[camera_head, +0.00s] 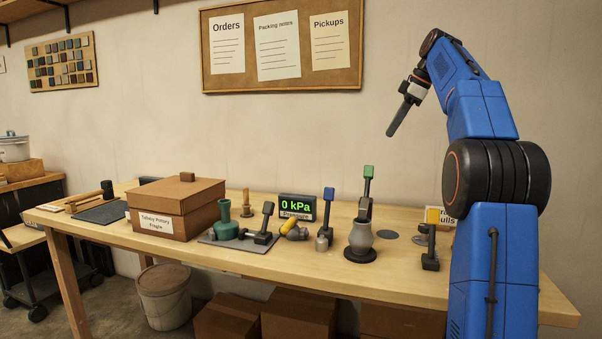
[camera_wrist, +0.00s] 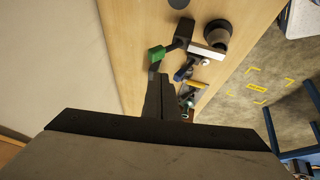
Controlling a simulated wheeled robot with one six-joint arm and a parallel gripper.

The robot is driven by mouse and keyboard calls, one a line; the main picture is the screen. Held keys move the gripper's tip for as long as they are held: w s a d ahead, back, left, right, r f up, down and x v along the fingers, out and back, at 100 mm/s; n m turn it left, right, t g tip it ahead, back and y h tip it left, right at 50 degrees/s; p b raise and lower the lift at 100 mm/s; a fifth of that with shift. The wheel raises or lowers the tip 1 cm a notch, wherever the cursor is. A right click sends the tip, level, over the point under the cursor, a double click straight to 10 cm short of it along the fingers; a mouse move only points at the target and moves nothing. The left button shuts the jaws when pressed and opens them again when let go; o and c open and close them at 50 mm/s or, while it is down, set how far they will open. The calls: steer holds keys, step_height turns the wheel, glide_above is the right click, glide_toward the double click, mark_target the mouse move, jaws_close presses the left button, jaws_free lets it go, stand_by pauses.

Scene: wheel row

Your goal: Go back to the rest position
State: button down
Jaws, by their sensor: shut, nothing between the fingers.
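My gripper (camera_head: 397,118) is raised in the air above the right part of the wooden table (camera_head: 120,230), in front of the bare wall. Its dark fingers point down and to the left, closed together with nothing between them. In the wrist view the fingers (camera_wrist: 167,98) show as one dark shape over the table. My gripper touches nothing in the head view. Below it on the table stands a grey vase-like piece (camera_head: 361,236) on a dark round base, with a green-tipped lever (camera_head: 368,180) rising above it.
A blue-tipped lever (camera_head: 327,208), a yellow-tipped lever (camera_head: 432,240), a pressure display (camera_head: 297,207), a green bottle-shaped piece (camera_head: 224,216) and a lidded cardboard box (camera_head: 170,212) stand on the table. A notice board (camera_head: 282,83) hangs behind. The air around my gripper looks clear.

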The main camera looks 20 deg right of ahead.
steer(key=s+a+f+m+h, duration=0.1)
steer(key=s+a+f+m, duration=0.2)
steer(key=s+a+f, duration=0.45)
steer(key=s+a+f+m+h, duration=0.1)
steer(key=s+a+f+m, duration=0.35)
steer(key=s+a, duration=0.6)
steer(key=s+a+f+m, duration=0.2)
steer(key=s+a+f, duration=0.1)
steer(key=s+f, duration=0.9)
steer(key=s+a+f+m+h, duration=0.1)
steer(key=s+a+f, duration=0.3)
steer(key=s+f, duration=0.7)
step_height(320, 180, down, 7)
steer(key=shift+s+r+m, duration=0.1)
steer(key=shift+s+m, duration=0.25)
steer(key=shift+m, duration=0.2)
